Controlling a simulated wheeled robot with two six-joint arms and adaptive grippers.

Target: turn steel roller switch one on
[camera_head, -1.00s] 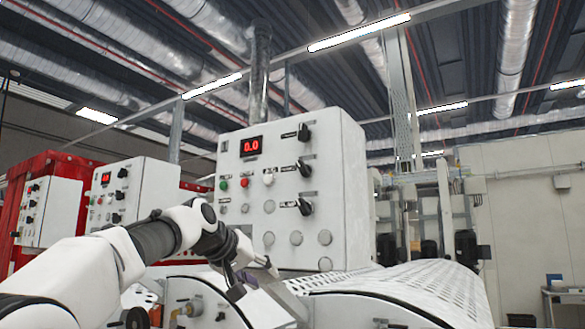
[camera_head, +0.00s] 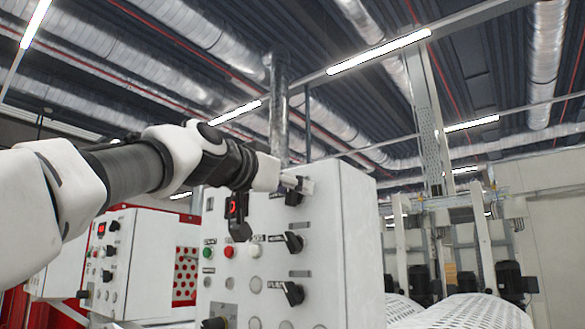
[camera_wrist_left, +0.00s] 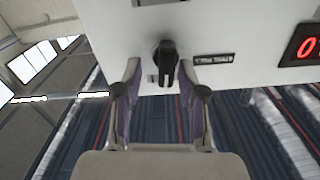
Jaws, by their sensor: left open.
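The white control box (camera_head: 348,240) carries a column of three black rotary switches on its front. The top switch (camera_head: 293,197) is partly hidden by my left gripper (camera_head: 270,207). The middle switch (camera_head: 293,242) and bottom switch (camera_head: 292,292) show clearly and sit tilted. In the left wrist view, a black switch (camera_wrist_left: 165,62) stands between the tips of my open left gripper (camera_wrist_left: 160,76), its handle in line with the fingers. No grip on it shows. Its label (camera_wrist_left: 214,59) is too blurred to read. My right gripper is not in view.
A red digital display (camera_wrist_left: 307,48) sits beside the switch, mostly hidden in the head view. Green (camera_head: 208,252) and red (camera_head: 229,251) buttons sit lower left of my gripper. A second control box (camera_head: 143,262) stands at left. Perforated rollers (camera_head: 470,312) lie at lower right.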

